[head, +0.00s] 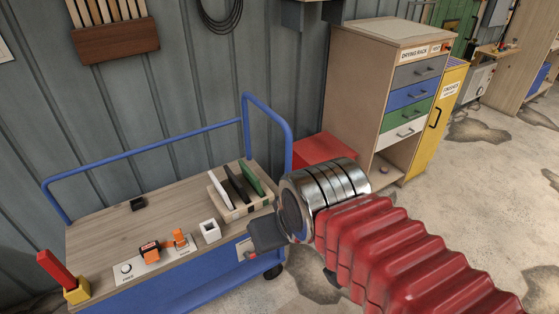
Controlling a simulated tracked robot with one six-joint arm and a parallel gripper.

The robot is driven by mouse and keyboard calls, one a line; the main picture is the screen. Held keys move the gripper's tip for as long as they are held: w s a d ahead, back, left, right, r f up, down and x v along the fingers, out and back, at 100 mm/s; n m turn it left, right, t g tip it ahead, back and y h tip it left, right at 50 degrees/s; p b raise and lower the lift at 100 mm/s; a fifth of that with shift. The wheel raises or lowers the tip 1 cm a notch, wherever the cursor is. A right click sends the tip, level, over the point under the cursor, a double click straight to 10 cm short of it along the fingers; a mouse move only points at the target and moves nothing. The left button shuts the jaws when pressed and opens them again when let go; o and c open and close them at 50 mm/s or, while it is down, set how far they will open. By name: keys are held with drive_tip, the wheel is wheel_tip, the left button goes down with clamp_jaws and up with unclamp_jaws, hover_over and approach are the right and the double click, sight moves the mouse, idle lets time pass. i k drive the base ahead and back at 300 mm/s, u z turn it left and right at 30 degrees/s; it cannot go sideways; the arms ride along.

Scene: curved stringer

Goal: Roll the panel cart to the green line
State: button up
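The panel cart has a wooden top (100,240), a blue side panel and a blue tubular push rail (268,106) at its far right end. It stands along the grey wall at the left, with a dark caster under its right end. My gripper (264,238), dark grey, is at the cart's near right corner, below the rail's right post. Only part of its fingers shows, and my metal wrist and red arm cover the rest. I cannot tell whether it touches the cart. No green line on the floor can be made out.
On the cart are upright panels in a wooden holder (240,212), a white square cup (210,230), an orange-and-black item (150,251) and a red-handled piece in a yellow block (77,291). A red box (323,149) and drawer cabinet (375,108) stand beyond. Floor at right is open.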

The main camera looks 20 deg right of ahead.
sight(212, 263)
drive_tip(key=z, duration=0.05)
drive_tip(key=i, duration=1)
drive_tip(key=u, duration=0.05)
